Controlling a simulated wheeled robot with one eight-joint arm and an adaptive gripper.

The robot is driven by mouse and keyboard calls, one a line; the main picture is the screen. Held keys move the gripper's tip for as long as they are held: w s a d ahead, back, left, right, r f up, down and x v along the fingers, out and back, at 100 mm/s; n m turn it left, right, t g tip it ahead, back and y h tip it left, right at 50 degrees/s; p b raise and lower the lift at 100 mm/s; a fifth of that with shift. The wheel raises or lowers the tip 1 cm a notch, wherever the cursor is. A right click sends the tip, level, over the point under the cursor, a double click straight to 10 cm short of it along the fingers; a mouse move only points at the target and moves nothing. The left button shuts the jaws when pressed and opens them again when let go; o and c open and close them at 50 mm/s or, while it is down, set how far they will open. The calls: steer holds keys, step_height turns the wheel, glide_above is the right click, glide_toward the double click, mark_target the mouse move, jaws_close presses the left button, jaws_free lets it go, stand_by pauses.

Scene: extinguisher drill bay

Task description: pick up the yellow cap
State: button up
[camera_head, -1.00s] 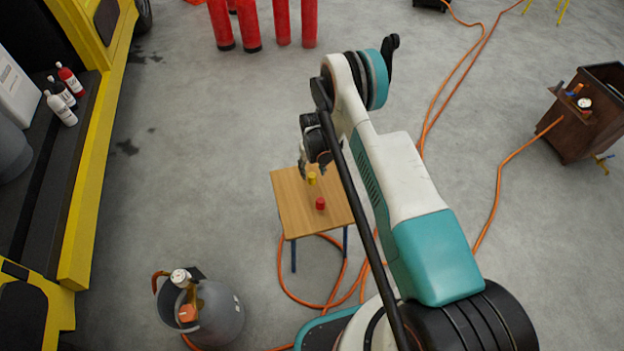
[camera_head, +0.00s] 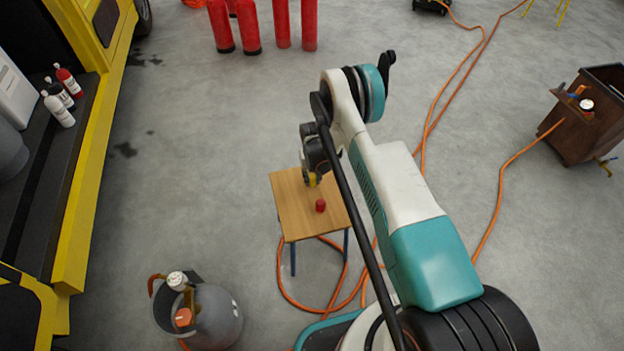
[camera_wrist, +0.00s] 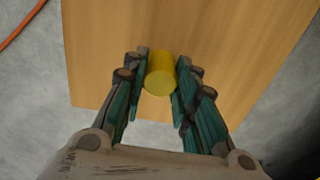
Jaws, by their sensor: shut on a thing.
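The yellow cap (camera_wrist: 160,76) sits between the two fingers of my gripper (camera_wrist: 161,78) in the wrist view, with a finger against each side. In the head view the yellow cap (camera_head: 312,181) shows small just under my gripper (camera_head: 311,178), at the far part of the small wooden table (camera_head: 287,215). My gripper is shut on the cap. I cannot tell whether the cap touches the tabletop. A red cap (camera_head: 320,206) stands on the table nearer the front edge, apart from my gripper.
An orange hose (camera_head: 290,288) loops on the floor around the table. Several red extinguishers (camera_head: 281,24) stand at the back. A brown bin (camera_head: 590,125) stands at the right. The floor left of the table is clear.

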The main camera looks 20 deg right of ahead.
mark_target(312, 176)
steer(key=shift+r, duration=0.1)
step_height(312, 176, up, 20)
steer(key=p, duration=0.6)
steer(key=shift+p, duration=0.35)
